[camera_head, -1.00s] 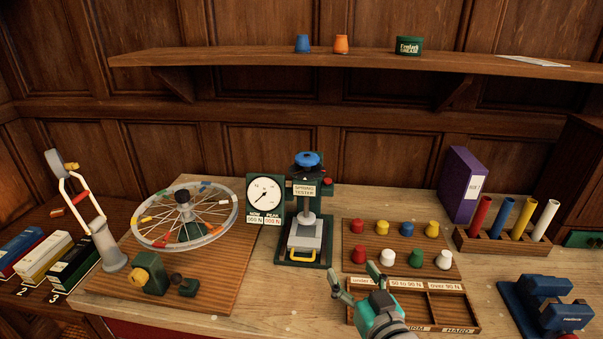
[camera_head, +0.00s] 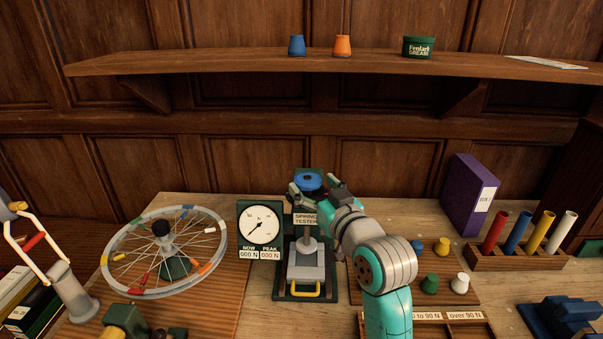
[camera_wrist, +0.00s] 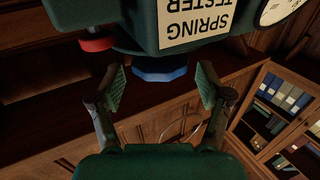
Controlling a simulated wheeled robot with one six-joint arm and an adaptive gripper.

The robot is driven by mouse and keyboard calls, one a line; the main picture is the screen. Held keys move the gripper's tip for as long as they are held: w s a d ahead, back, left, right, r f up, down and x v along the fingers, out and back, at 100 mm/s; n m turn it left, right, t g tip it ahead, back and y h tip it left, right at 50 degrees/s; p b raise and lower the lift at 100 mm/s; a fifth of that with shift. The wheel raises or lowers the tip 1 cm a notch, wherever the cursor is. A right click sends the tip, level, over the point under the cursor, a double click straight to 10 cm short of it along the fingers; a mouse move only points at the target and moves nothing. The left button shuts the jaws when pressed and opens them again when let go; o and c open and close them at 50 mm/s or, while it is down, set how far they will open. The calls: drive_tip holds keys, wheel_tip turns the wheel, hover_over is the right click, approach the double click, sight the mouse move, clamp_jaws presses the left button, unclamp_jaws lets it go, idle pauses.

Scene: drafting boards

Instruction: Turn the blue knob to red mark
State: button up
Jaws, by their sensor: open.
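The blue knob (camera_head: 308,180) sits on top of the green spring tester (camera_head: 284,285), above its label. My gripper (camera_head: 318,187) is open at the knob, coming from the front right. In the wrist view, the knob (camera_wrist: 160,73) shows partly between the spread fingers of my gripper (camera_wrist: 160,82), with gaps on both sides; I cannot tell if either finger touches it. A red part (camera_wrist: 97,43) projects from the tester's side in the wrist view. I cannot tell whether it is the red mark.
The round force dial (camera_head: 262,223) stands just left of the tester, its readouts at 000 N. A spoked wheel (camera_head: 112,271) is farther left. A board of coloured caps (camera_head: 471,290) lies to the right, partly behind my arm. A shelf (camera_head: 220,63) runs above.

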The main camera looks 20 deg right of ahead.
sight(301, 173)
drive_tip(key=w, duration=0.3)
drive_tip(key=w+a, duration=0.1)
drive_tip(key=w, duration=0.1)
drive_tip(key=shift+w, duration=0.35)
drive_tip(key=c, duration=1)
